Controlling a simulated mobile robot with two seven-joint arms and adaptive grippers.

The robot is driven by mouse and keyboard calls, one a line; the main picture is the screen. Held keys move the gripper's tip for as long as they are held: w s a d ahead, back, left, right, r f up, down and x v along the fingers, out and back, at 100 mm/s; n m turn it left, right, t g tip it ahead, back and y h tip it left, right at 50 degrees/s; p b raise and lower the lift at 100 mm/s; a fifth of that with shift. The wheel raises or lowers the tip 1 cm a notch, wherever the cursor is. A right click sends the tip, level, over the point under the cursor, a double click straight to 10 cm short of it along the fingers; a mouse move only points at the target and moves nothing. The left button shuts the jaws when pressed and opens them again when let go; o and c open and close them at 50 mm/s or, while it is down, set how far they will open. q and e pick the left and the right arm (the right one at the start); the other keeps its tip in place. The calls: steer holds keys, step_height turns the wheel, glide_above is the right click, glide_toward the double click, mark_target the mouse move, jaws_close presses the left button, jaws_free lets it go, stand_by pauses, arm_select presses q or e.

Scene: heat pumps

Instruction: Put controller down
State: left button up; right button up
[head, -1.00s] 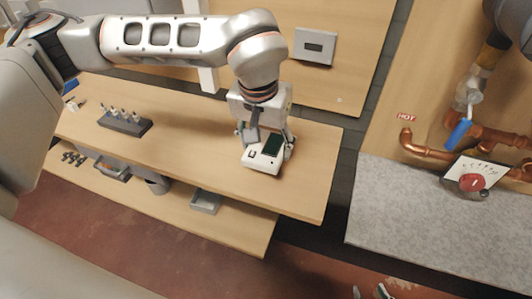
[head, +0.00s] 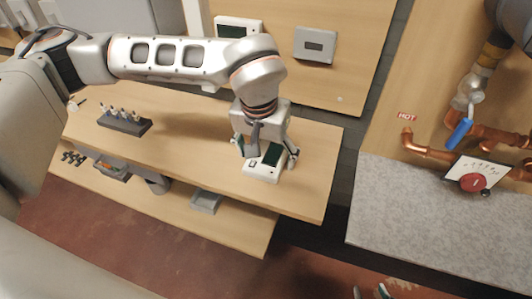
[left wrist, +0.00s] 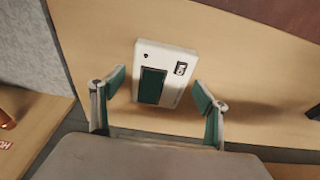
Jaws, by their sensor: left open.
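The controller is a white box with a dark green screen. It lies on the wooden worktop (head: 315,190) near its right end, screen up, in the head view (head: 262,169). It also shows in the left wrist view (left wrist: 152,87), between and slightly beyond the fingertips. My left gripper (head: 270,158) is directly over it, open, with one finger on each side. In the left wrist view a gap shows between the controller and each finger pad of my left gripper (left wrist: 160,86). My right gripper (head: 371,292) shows only its fingertips at the bottom edge, spread apart.
A rack of small bottles (head: 124,122) stands left on the worktop. A grey tray (head: 206,201) sits on the lower shelf. A grey panel (head: 315,45) and a white device (head: 238,27) are on the back board.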

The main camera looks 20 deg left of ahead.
mark_target(262, 166)
arm_select(q)
step_height(262, 166, up, 12)
steer(key=s, duration=0.2)
steer(key=shift+s, duration=0.2)
stand_by(0.6)
